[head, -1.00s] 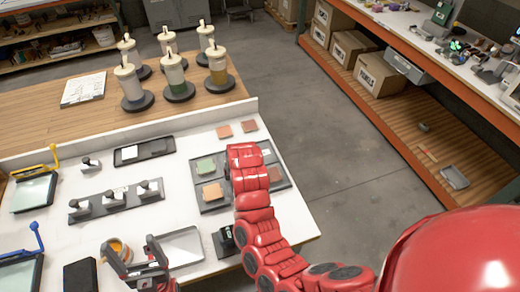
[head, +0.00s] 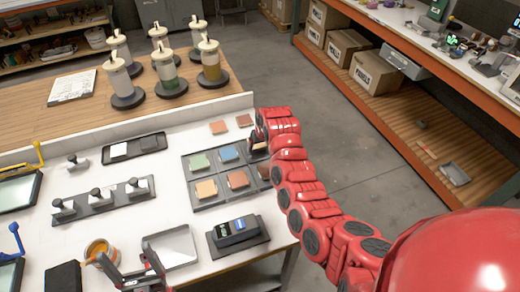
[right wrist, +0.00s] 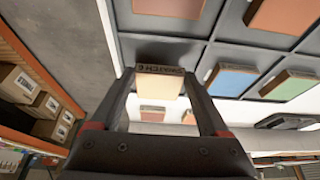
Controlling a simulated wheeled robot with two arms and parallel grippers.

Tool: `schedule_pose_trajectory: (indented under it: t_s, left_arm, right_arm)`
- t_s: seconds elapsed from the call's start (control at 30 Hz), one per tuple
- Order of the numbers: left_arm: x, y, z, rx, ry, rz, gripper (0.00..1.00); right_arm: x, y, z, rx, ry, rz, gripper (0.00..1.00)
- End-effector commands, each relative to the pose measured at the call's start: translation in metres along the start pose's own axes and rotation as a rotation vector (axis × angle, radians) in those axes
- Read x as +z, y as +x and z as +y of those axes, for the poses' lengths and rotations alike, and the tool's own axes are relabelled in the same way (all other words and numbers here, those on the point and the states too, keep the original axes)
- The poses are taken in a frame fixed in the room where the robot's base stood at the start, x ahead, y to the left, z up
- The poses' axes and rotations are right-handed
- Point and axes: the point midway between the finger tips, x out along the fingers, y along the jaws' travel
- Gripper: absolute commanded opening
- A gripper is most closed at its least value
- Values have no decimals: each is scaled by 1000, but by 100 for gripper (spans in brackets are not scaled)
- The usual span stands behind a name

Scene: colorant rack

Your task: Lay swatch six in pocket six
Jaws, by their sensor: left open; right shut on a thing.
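My right gripper (right wrist: 158,82) is shut on swatch six (right wrist: 159,83), a small cream block whose dark edge is lettered "SWATCH 6". In the head view, this gripper (head: 258,143) is at the far right corner of the grey pocket tray (head: 222,199), and the arm partly hides that corner. The wrist view shows a bare pocket (right wrist: 165,50) right by the swatch; I cannot tell whether the swatch touches it. Green (head: 199,161), blue (head: 229,153), orange (head: 206,188) and brown (head: 238,180) swatches lie in other pockets. My left gripper (head: 130,268) is open and empty at the near edge.
Two reddish swatches (head: 218,127) (head: 243,120) lie on the white table behind the tray. A black device (head: 238,231) stands in front of it. A shallow tray (head: 172,247) and stamp rack (head: 102,201) are left. Capped cylinders (head: 165,70) stand behind.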

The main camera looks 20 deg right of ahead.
Motion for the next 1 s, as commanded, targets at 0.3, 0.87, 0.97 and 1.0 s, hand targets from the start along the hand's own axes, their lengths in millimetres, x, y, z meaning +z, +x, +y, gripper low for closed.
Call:
schedule_pose_trajectory:
  t_s: [0.3,0.87,0.97,1.0]
  left_arm:
    - [0,-3,0,0,0,0,84]
    - [0,-2,0,0,0,0,84]
    - [1,-5,0,0,0,0,84]
    - [1,-6,0,0,0,0,84]
  right_arm:
    - [5,14,0,1,0,3,25]
    - [6,14,0,1,1,2,100]
    - [6,12,0,2,0,3,100]
    - [6,9,0,2,-1,2,100]
